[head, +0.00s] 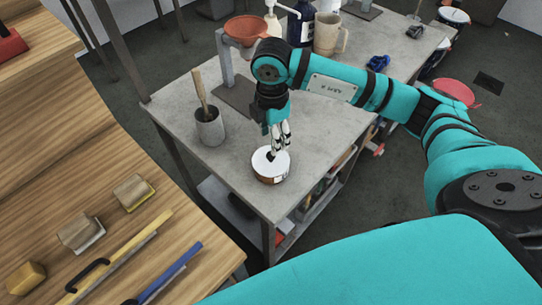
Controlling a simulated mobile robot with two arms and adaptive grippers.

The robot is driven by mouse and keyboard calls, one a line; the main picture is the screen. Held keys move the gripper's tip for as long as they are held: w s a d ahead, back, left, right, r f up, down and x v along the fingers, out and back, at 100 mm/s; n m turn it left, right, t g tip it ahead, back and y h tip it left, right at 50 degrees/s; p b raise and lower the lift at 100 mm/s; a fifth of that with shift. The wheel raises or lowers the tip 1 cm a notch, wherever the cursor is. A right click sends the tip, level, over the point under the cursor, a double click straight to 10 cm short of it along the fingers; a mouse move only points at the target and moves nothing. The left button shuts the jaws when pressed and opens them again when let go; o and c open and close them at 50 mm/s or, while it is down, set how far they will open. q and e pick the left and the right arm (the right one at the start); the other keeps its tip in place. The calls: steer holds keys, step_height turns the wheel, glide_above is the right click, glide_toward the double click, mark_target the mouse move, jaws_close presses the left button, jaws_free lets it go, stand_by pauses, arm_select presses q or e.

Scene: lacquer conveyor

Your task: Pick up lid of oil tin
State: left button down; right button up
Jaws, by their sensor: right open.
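The oil tin (272,177) is a short round can with a brown label. It stands upright near the front corner of the grey table (335,115). Its pale lid (262,163) faces up on top of the tin. My right gripper (279,152) points down just over the lid, with its fingers apart. The fingertips hide part of the lid, and I cannot tell whether they touch it. My left gripper is not in the picture.
A grey cup (210,130) with a wooden handle stands left of the tin. An orange funnel (247,28) on a stand, bottles and a beige jug (328,35) are farther back. A wooden bench (60,170) with blocks and tools lies at left.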

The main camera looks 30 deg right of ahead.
mark_target(271, 158)
step_height(271, 158, down, 2)
steer(key=shift+f, duration=0.25)
steer(key=shift+a+f+p, duration=0.1)
steer(key=shift+f+p, duration=0.15)
steer(key=shift+p, duration=0.25)
step_height(271, 158, down, 4)
steer(key=shift+r+p, duration=0.2)
steer(key=shift+p, duration=0.7)
steer(key=shift+w+f, duration=0.1)
steer(key=shift+f, duration=0.45)
jaws_close()
